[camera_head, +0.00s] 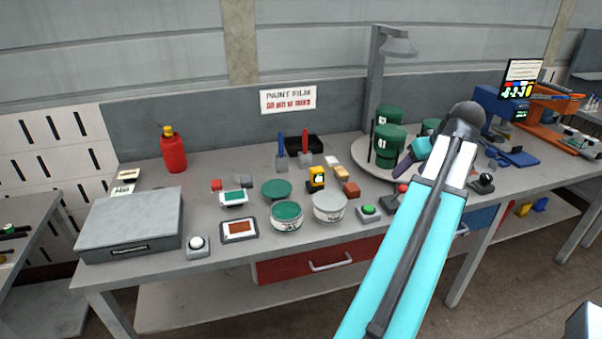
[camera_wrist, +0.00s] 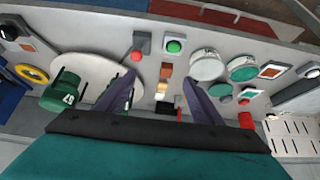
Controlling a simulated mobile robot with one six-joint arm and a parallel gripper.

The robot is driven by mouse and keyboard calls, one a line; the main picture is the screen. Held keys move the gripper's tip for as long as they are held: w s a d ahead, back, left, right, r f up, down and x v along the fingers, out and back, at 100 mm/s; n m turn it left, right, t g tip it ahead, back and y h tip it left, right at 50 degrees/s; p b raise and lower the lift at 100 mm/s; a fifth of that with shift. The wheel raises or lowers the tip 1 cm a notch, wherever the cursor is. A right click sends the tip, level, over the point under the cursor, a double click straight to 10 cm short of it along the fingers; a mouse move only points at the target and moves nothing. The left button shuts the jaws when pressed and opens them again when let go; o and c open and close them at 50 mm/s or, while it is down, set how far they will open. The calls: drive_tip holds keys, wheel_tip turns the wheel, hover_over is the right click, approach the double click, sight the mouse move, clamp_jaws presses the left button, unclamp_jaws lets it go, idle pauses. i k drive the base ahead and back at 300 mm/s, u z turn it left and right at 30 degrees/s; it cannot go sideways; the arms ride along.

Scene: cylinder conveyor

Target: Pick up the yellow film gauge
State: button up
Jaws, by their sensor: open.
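The yellow film gauge (camera_head: 317,178) stands upright on the grey workbench, a small yellow block with a dark base and a pale round dial, behind the two open paint tins. My gripper (camera_head: 406,164) is to its right in the head view, above the bench near the round turntable, and apart from the gauge. In the wrist view my gripper (camera_wrist: 158,78) is open, its two purple fingers spread with nothing held between them. The gauge is not clearly visible there; the right finger seems to cover it.
A brown block (camera_head: 351,190) and a tan block (camera_head: 341,174) lie just right of the gauge. A green-lidded tin (camera_head: 286,216) and a grey-lidded tin (camera_head: 329,207) stand in front. Green canisters (camera_head: 389,139) stand on the turntable at right. A lamp post (camera_head: 374,80) rises behind.

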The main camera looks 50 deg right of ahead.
sight(317, 174)
drive_tip(key=i, duration=1.1)
drive_tip(key=z, duration=0.05)
